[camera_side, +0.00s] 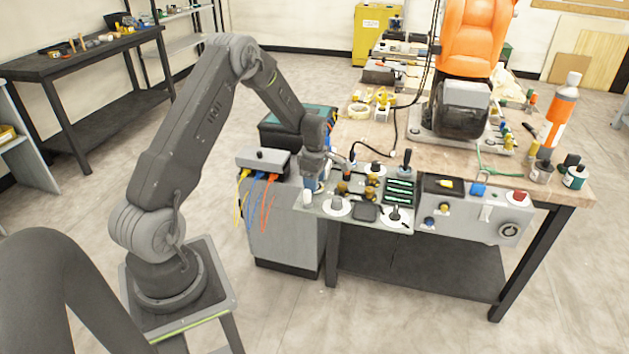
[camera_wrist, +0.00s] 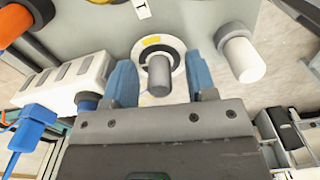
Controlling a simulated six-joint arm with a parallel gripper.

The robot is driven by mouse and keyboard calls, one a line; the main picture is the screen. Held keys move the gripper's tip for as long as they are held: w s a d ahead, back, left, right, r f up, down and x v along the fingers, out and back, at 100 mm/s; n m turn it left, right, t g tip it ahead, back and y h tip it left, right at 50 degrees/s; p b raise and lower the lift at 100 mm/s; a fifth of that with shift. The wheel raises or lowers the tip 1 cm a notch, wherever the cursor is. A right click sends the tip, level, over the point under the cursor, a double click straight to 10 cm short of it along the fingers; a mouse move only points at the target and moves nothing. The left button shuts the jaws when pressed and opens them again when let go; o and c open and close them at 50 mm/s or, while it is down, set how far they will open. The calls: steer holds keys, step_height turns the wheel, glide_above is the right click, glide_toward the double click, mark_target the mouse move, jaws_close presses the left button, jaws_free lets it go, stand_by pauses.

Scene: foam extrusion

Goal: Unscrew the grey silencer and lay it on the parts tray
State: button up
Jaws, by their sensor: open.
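The grey silencer (camera_wrist: 159,78) is a short grey cylinder in the wrist view. It stands at the middle of a white round disc with a yellow label, on a grey panel. My gripper (camera_wrist: 160,72) is open, with one blue finger on each side of the silencer and a visible gap to each. In the side view my gripper (camera_side: 311,186) points down at the left end of the panel, and it hides the silencer there. I cannot single out the parts tray with certainty in either view.
A white cylinder (camera_wrist: 241,60) stands close to the right finger. A white block (camera_wrist: 65,82) and blue connectors (camera_wrist: 38,128) lie to the left. In the side view, a grey box with coloured cables (camera_side: 262,163) is left of my gripper, and knobs crowd the panel to its right.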

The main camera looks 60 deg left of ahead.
steer(key=shift+r, duration=0.1)
step_height(320, 180, up, 14)
steer(key=shift+f, duration=0.2)
steer(key=shift+c, duration=0.5)
steer(key=shift+w+d+f, duration=0.1)
steer(key=shift+d+f, duration=0.1)
steer(key=shift+c, duration=0.8)
steer(key=shift+w+d+f+g+y, duration=1.5)
steer(key=shift+f+g+y, duration=0.6)
steer(key=shift+f, duration=0.75)
steer(key=shift+x, duration=4.1)
jaws_close()
